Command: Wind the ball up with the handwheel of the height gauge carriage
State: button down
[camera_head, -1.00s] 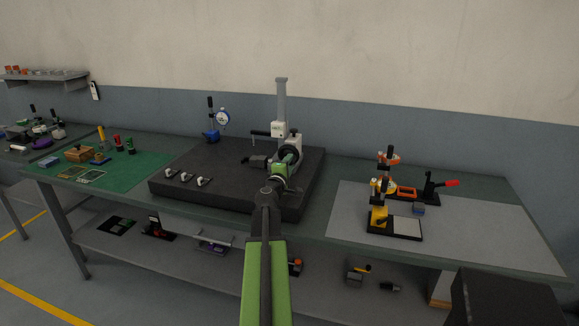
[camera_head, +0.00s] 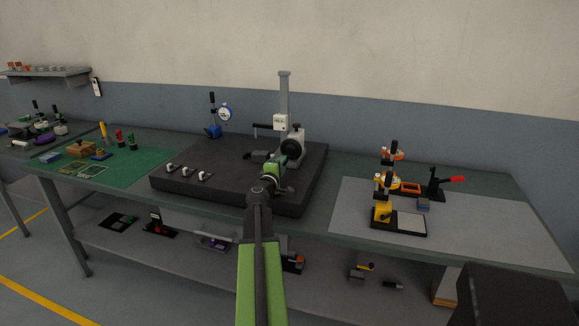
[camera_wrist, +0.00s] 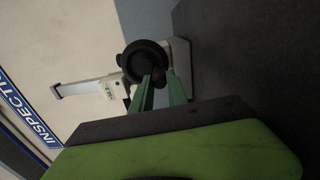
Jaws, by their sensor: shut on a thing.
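The height gauge has a grey column (camera_head: 285,95) on a grey base. Its white carriage (camera_head: 281,122) sits partway up, with a dark arm (camera_head: 264,126) reaching left; a ball at its tip is too small to make out. The black handwheel (camera_head: 292,148) is low on the front and shows in the wrist view (camera_wrist: 145,58). My gripper (camera_head: 277,161) is at the wheel's lower left. In the wrist view my green fingers (camera_wrist: 159,88) are closed around the wheel's dark knob (camera_wrist: 158,75).
The gauge stands on a dark surface plate (camera_head: 225,180). Three small parts (camera_head: 188,172) lie on its left. A dial indicator stand (camera_head: 215,130) is at the back. A yellow and black fixture (camera_head: 382,212) stands right on a grey mat (camera_head: 470,225).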

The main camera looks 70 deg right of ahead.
jog(key=c, duration=1.7)
grip_release()
jog(key=shift+w+r, duration=0.3)
jog(key=shift+r, duration=0.05)
jog(key=o, duration=0.4)
jog(key=shift+s, duration=0.15)
jog(key=shift+a, duration=0.15)
jog(key=shift+s+a, duration=0.15)
jog(key=shift+a, duration=1.3)
jog(key=shift+s+a, duration=0.1)
jog(key=shift+a, duration=1.3)
